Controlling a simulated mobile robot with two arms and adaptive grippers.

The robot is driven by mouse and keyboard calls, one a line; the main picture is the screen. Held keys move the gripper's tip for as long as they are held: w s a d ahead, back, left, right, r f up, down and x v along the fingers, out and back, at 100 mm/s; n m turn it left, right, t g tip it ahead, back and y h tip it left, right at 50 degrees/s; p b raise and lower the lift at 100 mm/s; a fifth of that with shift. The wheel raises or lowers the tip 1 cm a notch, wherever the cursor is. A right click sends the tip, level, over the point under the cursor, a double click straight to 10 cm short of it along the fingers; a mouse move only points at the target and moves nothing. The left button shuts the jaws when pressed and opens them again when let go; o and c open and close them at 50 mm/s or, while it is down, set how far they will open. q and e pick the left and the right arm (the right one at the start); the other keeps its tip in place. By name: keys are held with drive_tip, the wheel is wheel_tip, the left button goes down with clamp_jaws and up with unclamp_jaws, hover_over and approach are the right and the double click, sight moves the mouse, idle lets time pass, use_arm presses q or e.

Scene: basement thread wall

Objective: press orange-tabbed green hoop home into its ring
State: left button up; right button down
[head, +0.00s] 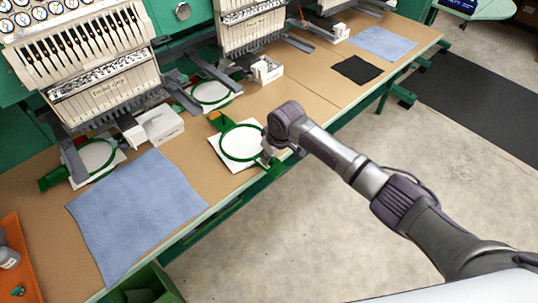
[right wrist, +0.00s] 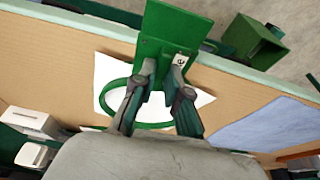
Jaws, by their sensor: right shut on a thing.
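A green hoop (head: 240,159) with a square of white cloth (head: 222,165) lies near the table's front edge, in the middle of the head view. A small orange tab (head: 214,115) shows at its far side, by a green plate. My right gripper (head: 270,152) is at the hoop's right rim, mostly hidden by its own wrist. In the right wrist view the gripper (right wrist: 158,82) is shut on the green hoop (right wrist: 108,97) at its rim, beside a wide green plate (right wrist: 172,30). Whether the hoop sits flush in a ring cannot be told. My left gripper is not in view.
Embroidery machine heads (head: 95,70) line the back of the table, with other green hoops (head: 210,92) under them. A blue cloth (head: 138,213) lies at left and a black cloth (head: 357,69) at right. An orange tray (head: 20,265) stands at far left.

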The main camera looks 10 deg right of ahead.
drive_tip(key=c, duration=1.1)
unclamp_jaws()
